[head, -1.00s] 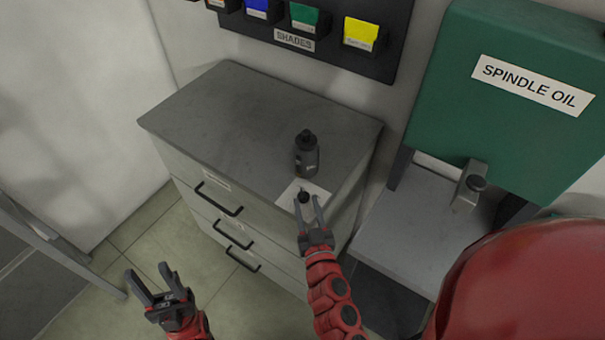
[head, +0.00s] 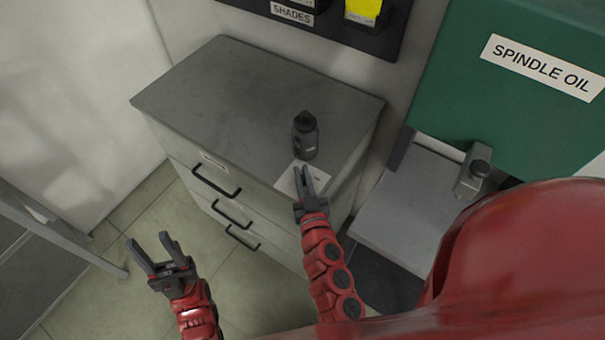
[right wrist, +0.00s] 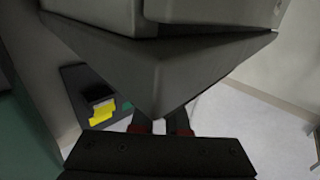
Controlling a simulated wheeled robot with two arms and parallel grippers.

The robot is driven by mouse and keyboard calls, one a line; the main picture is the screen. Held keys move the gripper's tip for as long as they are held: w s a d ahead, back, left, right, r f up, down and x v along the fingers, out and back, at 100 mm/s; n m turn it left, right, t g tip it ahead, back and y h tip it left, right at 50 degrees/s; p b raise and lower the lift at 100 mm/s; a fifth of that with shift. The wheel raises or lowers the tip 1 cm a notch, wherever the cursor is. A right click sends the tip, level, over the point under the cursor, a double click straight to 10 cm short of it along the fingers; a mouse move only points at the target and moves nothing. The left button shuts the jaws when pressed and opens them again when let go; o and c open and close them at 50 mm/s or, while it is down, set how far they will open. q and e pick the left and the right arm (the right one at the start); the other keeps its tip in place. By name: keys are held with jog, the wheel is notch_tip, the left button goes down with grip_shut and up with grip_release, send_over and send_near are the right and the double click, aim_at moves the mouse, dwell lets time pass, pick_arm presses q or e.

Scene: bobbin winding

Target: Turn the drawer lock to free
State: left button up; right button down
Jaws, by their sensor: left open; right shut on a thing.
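The grey drawer cabinet (head: 250,95) has a white plate (head: 289,180) on its top near the front right corner. A small dark mark shows on the plate. My right gripper (head: 304,171) is over this plate, its fingers close together and shut on the dark lock knob, which the fingers hide. Which way the knob points cannot be seen. In the right wrist view the finger area (right wrist: 160,124) is partly covered by a large grey shape. My left gripper (head: 151,252) is open and empty, out in front of the cabinet, low on the left.
A dark bottle (head: 305,136) stands on the cabinet top just behind the plate. The drawers have black handles (head: 216,182). A green spindle oil unit (head: 480,90) with a grey ledge (head: 415,205) stands at the right. The left of the cabinet top is clear.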

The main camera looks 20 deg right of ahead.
jog(key=m+h+b, duration=0.1)
jog(key=h+b, duration=0.1)
jog(key=b, duration=0.3)
jog(key=m+g+h+b, duration=0.1)
jog(key=h+b, duration=0.1)
jog(key=b, duration=0.4)
jog(key=f+m+h+b, duration=0.1)
jog(key=m+h+b, duration=0.1)
jog(key=b, duration=0.3)
jog(key=shift+a+g, duration=0.15)
jog(key=shift+g, duration=0.25)
jog(key=m+g+h+b, duration=0.3)
jog(key=m+g+b, duration=0.1)
jog(key=b, duration=0.5)
jog(key=m+g+h+b, duration=0.3)
jog(key=m+g+b, duration=0.1)
jog(key=g+b, duration=0.3)
jog(key=m+g+h+b, duration=0.3)
jog(key=m+g+b, duration=0.2)
jog(key=b, duration=0.6)
jog(key=shift+r+g+h, duration=0.25)
jog(key=shift+g+h, duration=0.15)
jog(key=shift+g, duration=0.1)
jog(key=shift+d+r+m+g+b, duration=0.25)
jog(key=shift+m+g+b, duration=0.25)
jog(key=shift+g+b, duration=0.45)
jog(key=shift+r, duration=0.1)
jog(key=c, duration=0.9)
grip_release()
